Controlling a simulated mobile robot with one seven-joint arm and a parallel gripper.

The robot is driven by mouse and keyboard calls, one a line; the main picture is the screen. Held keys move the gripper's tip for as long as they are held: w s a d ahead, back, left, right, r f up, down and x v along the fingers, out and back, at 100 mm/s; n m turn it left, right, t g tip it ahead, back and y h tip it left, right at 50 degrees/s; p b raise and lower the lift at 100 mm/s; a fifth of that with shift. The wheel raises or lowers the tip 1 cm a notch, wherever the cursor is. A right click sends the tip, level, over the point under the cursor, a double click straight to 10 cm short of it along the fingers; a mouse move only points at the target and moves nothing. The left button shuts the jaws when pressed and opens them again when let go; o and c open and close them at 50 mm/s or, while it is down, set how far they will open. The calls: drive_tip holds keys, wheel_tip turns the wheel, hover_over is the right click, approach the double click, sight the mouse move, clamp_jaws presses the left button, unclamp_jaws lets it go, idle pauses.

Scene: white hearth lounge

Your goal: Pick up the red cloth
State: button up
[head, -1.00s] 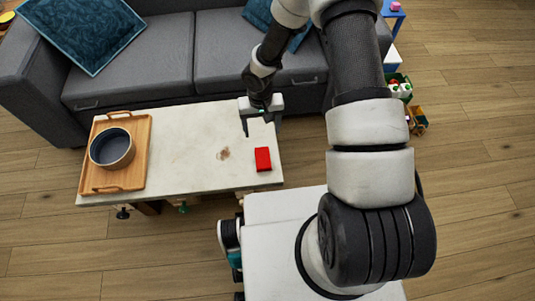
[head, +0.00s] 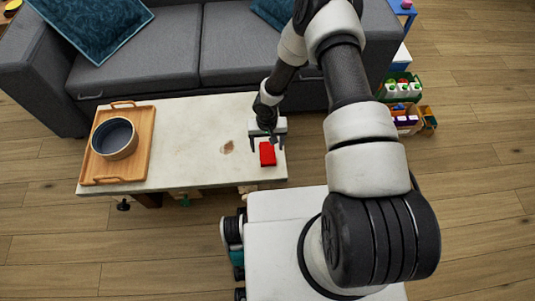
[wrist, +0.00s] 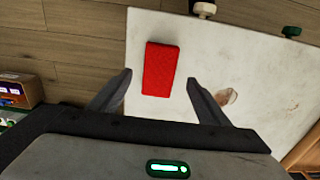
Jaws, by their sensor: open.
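The red cloth (head: 267,154) is a small folded block lying flat near the right end of the pale coffee table (head: 190,150). In the wrist view the cloth (wrist: 160,69) lies ahead of the fingers, roughly in line with the gap between them. My gripper (head: 268,148) is over the cloth in the head view, with its fingers spread. In the wrist view my gripper (wrist: 158,88) is open and empty. Its height above the cloth is hard to tell.
A wooden tray (head: 143,143) with a dark-lined bowl (head: 115,138) stands at the table's left end. A brown stain (head: 228,147) marks the tabletop. A grey sofa (head: 160,50) is behind the table. Coloured bins (head: 400,90) stand at the right. The table's middle is clear.

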sight(268, 152)
wheel_tip(268, 152, down, 4)
drive_tip(key=shift+d+r, duration=0.1)
drive_tip(key=shift+r, duration=0.05)
drive_tip(key=c, duration=1.1)
drive_tip(key=shift+r, duration=0.1)
drive_tip(key=shift+c, duration=0.2)
wheel_tip(268, 152, up, 10)
drive_tip(key=p, duration=0.1)
